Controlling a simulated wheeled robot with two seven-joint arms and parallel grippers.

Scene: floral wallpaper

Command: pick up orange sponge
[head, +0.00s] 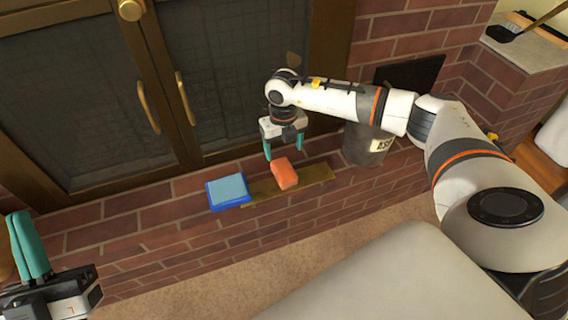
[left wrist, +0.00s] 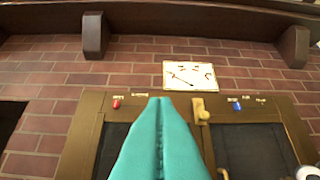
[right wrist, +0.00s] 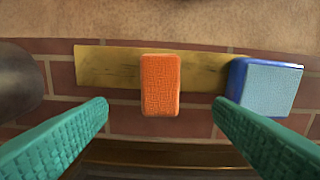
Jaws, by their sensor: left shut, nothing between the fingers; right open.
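The orange sponge (head: 284,173) lies on a narrow wooden strip (head: 318,174) on the brick ledge. In the right wrist view the sponge (right wrist: 160,84) is near the middle, between and beyond the two fingertips and not touched by them. My right gripper (right wrist: 162,101) is open and empty. In the head view my right gripper (head: 284,152) is just above and behind the sponge, its fingers pointing down. My left gripper (head: 22,214) is at the lower left of the head view, shut and empty, far from the sponge. Its teal fingers (left wrist: 160,100) meet in the left wrist view.
A blue sponge-like block (head: 228,191) lies close to the left of the orange sponge; it also shows in the right wrist view (right wrist: 268,88). A grey bucket (head: 364,145) stands to the right. Dark framed doors (head: 90,90) with brass handles stand behind.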

